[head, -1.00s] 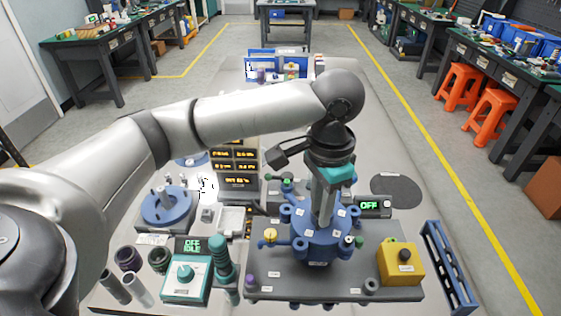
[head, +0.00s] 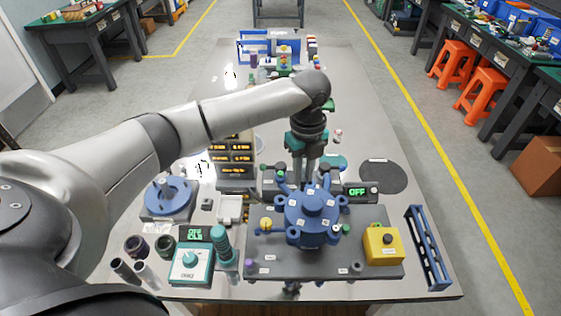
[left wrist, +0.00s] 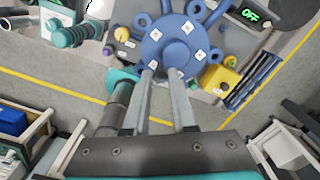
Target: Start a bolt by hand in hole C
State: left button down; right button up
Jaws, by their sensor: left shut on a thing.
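The blue vessel (head: 312,212) stands on a dark grey plate (head: 290,263), with several lobes around its rim and small white tags on top. Their letters are too small to read, so I cannot tell which hole is C. My left gripper (head: 304,184) points down at the far edge of the vessel's top. In the left wrist view the vessel (left wrist: 176,42) lies just beyond the fingertips (left wrist: 163,73). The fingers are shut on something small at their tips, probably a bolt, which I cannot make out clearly. My right gripper is not in view.
A yellow box with a black button (head: 382,246) sits on the plate's right, with a blue rack (head: 427,248) beyond it. A teal control box (head: 190,266) and grey cylinders (head: 147,275) stand at left. An OFF display (head: 360,192) is close behind the vessel.

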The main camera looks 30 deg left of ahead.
pick_arm(q)
jog(key=shift+w+a+m+p, duration=0.1)
jog(key=shift+a+m+p, duration=0.25)
jog(key=shift+m, duration=0.45)
jog(key=a+f+n+p, duration=0.2)
jog(key=a+f+p, duration=0.3)
jog(key=f, duration=0.1)
jog(key=shift+a+f, duration=0.2)
jog(key=shift+f, duration=0.2)
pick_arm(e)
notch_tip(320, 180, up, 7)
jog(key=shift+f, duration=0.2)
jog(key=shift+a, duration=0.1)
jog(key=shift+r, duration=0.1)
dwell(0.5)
